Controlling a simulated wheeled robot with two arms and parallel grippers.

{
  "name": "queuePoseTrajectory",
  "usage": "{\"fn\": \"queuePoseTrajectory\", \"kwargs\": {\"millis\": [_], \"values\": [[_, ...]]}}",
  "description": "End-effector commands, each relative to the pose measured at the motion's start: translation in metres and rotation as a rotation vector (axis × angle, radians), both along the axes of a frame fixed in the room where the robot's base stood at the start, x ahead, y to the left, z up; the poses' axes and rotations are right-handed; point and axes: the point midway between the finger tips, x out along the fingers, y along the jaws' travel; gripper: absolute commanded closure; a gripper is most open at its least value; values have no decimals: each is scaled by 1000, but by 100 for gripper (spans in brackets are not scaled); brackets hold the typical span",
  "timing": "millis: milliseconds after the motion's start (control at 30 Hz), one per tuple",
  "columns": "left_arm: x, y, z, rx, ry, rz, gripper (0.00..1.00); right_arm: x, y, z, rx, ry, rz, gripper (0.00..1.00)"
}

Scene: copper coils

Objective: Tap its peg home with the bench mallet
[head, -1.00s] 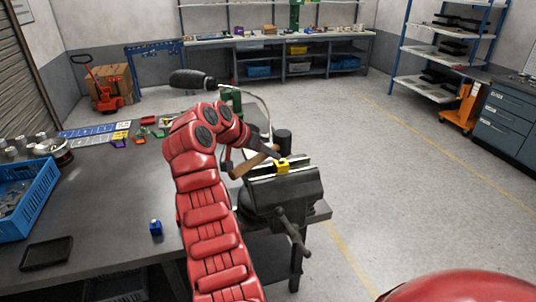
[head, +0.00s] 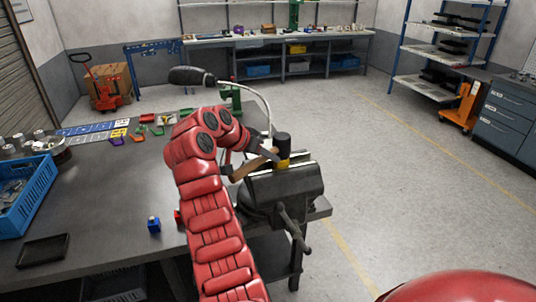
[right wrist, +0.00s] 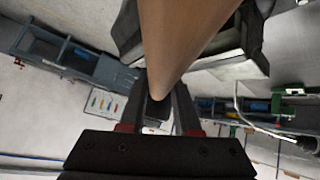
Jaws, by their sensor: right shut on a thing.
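The mallet has a dark cylindrical head (head: 282,143) and a wooden handle (head: 249,167). My right gripper (head: 232,170) is shut on the handle, which also fills the top middle of the right wrist view (right wrist: 185,40) between the fingers (right wrist: 160,105). A yellow block (head: 283,163) sits at the jaws of the grey bench vise (head: 285,188). The mallet head stands upright right over the block and hides its top. Whether they touch cannot be told. No peg can be made out there. My left gripper is not in view.
A small blue block (head: 154,225) with a light top stands on the dark bench (head: 110,215). A black tray (head: 43,251) and a blue crate (head: 42,190) are at the left. Coloured parts lie along the far edge. Floor is open to the right.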

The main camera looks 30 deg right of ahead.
Motion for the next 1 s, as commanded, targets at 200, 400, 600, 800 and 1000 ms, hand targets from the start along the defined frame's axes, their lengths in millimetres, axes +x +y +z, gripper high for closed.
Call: {"fn": "queuePoseTrajectory", "kwargs": {"millis": [200, 400, 600, 800, 1000], "values": [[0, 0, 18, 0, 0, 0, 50, 0, -1, 23, -2, -2, -1, 100], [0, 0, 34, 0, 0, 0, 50, 0, 0, 44, -2, -1, 0, 100], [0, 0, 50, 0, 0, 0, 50, 0, -1, 66, -2, -1, -2, 100], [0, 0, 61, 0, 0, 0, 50, 0, -1, 82, -1, -2, -1, 100], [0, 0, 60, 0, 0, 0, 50, 0, -1, 81, -2, -1, -2, 100]]}}
